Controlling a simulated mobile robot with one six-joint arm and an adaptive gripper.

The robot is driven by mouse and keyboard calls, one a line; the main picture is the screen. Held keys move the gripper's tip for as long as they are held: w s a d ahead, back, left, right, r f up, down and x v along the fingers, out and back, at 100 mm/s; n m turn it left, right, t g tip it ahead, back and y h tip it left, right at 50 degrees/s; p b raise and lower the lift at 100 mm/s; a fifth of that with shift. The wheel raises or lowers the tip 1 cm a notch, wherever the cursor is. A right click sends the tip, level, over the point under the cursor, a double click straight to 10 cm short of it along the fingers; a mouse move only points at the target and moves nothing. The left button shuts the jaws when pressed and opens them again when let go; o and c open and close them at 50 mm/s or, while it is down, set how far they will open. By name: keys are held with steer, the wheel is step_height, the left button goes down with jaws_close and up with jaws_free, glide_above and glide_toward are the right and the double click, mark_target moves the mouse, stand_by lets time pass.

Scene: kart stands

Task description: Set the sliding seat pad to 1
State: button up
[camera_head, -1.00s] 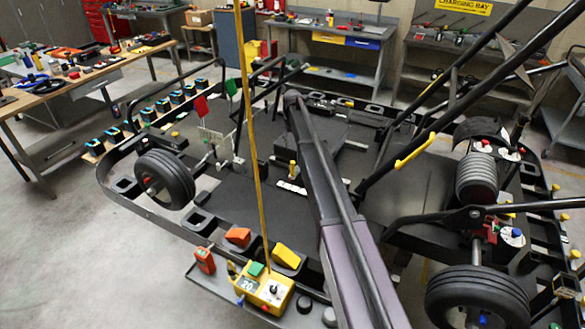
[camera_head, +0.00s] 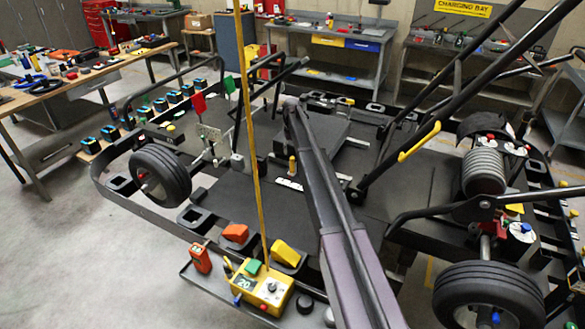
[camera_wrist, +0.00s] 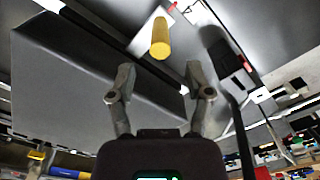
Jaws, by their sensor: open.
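The strip's markings are too small to read. In the wrist view a yellow peg (camera_wrist: 160,40) stands beyond the fingertips, near a white strip (camera_wrist: 150,32). A broad dark grey pad-like block (camera_wrist: 90,75) fills the left of that view; I cannot tell for certain that it is the seat pad. My gripper (camera_wrist: 160,76) is open and empty, its fingers either side of the peg's line but apart from it. The head view does not clearly show the fingers.
Black roll-cage bars (camera_head: 450,110) cross the right side, one with a yellow sleeve (camera_head: 419,142). A yellow control box (camera_head: 263,289) with a tall yellow pole stands in front. Wheels (camera_head: 160,174) flank the kart. Workbenches (camera_head: 345,50) line the back.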

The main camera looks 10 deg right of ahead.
mark_target(292, 158)
steer(key=shift+f+b, duration=3.3)
steer(key=shift+f, duration=0.3)
jaws_close()
